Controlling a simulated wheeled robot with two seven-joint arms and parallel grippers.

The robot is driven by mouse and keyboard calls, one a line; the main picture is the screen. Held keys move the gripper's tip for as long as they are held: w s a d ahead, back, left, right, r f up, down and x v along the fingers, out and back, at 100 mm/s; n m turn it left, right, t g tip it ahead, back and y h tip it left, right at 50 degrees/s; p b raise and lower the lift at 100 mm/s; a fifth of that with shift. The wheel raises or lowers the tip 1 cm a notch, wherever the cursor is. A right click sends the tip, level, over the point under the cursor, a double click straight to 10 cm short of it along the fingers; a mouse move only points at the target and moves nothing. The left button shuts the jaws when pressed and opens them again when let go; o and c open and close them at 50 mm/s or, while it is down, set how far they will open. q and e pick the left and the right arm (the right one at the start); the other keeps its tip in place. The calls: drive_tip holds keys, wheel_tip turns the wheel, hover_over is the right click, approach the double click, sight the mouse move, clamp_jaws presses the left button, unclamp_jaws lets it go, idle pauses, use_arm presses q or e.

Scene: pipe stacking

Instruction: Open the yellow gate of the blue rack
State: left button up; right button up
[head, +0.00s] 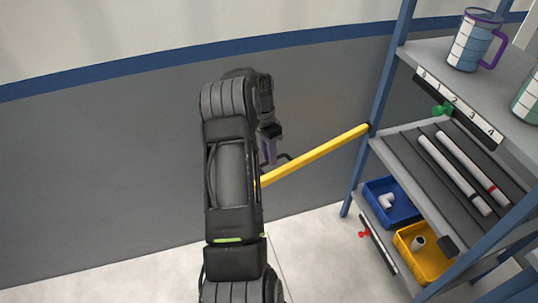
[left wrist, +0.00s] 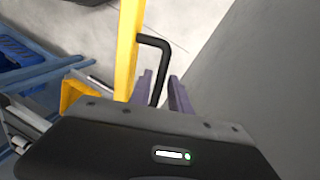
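The yellow gate (head: 318,155) is a bar joined to a blue post of the blue rack (head: 383,85). It points left, away from the shelves, along the grey wall. It also shows in the left wrist view (left wrist: 128,50). A bent black handle (left wrist: 155,42) sticks out from the bar. My left gripper (head: 270,152) is at the handle, near the bar's far end. Its purple fingers (left wrist: 163,88) are close together on both sides of the handle and look shut on it. My left arm hides the bar's left end. My right gripper is not in view.
The rack's shelves hold a mug (head: 472,42), white pipes (head: 450,165), a blue bin (head: 388,202) and a yellow bin (head: 425,255). The grey wall (head: 110,170) stands close behind the gate. The floor (head: 320,250) below the bar is clear.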

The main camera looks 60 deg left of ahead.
use_arm(q)
drive_tip(key=shift+o, duration=0.8)
drive_tip(key=shift+r, duration=0.15)
wheel_tip(320, 180, up, 8)
drive_tip(key=a, duration=0.1)
drive_tip(key=shift+a+f, duration=0.25)
drive_tip(key=shift+a, duration=0.05)
drive_tip(key=shift+f, duration=0.1)
